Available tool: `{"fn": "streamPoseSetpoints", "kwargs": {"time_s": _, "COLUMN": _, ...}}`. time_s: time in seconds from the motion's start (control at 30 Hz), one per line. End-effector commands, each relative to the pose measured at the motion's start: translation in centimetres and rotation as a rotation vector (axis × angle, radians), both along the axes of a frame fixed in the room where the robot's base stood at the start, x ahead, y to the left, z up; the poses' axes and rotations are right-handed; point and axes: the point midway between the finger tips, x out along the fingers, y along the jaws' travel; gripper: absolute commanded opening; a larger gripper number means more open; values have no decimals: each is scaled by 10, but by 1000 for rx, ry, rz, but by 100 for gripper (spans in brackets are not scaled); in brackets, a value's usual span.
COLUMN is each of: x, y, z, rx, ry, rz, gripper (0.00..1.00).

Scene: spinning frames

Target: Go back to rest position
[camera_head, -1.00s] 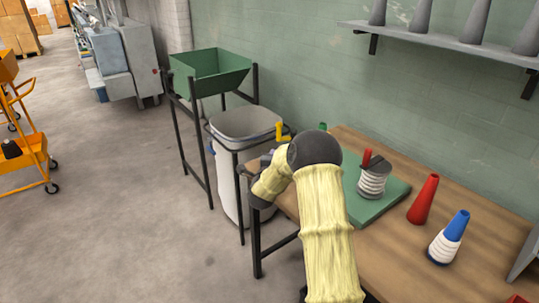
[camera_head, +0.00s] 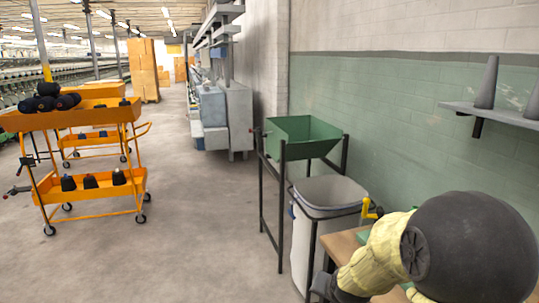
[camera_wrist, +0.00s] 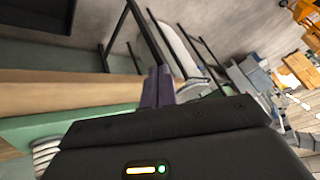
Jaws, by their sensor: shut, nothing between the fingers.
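My gripper (camera_wrist: 158,86) shows in the wrist view with its two dark fingers together and nothing between them. It is beside the edge of the wooden table (camera_wrist: 50,92). In the head view my arm, in a pale yellow sleeve with a dark rounded joint, fills the lower right and covers most of the table (camera_head: 343,246). My gripper's fingers are not clear in that view. A green board (camera_wrist: 60,128) and part of a white ringed cone (camera_wrist: 46,153) show at the lower left of the wrist view.
A grey bin (camera_head: 330,193) and a green hopper on black legs (camera_head: 300,140) stand left of the table. An orange trolley (camera_head: 90,190) with dark cones is at the left. A wall shelf (camera_head: 495,113) holds grey cones. Open floor (camera_head: 200,220) lies between trolley and bin.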

Motion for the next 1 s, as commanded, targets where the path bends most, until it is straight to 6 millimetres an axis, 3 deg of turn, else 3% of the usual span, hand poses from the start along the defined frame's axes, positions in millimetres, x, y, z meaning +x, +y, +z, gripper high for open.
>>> {"fn": "streamPoseSetpoints", "kwargs": {"time_s": 0.1, "x": -54, "y": 2, "z": -2, "rx": -81, "ry": 132, "rz": 134, "gripper": 0}}
{"fn": "streamPoseSetpoints", "kwargs": {"time_s": 0.43, "x": -171, "y": -2, "z": -8, "rx": -208, "ry": 415, "rz": 421, "gripper": 0}}
{"fn": "streamPoseSetpoints", "kwargs": {"time_s": 0.77, "x": -164, "y": -2, "z": 51, "rx": -204, "ry": 406, "rz": 409, "gripper": 0}}
{"fn": "streamPoseSetpoints", "kwargs": {"time_s": 1.0, "x": -164, "y": -2, "z": 107, "rx": -203, "ry": 405, "rz": 407, "gripper": 0}}
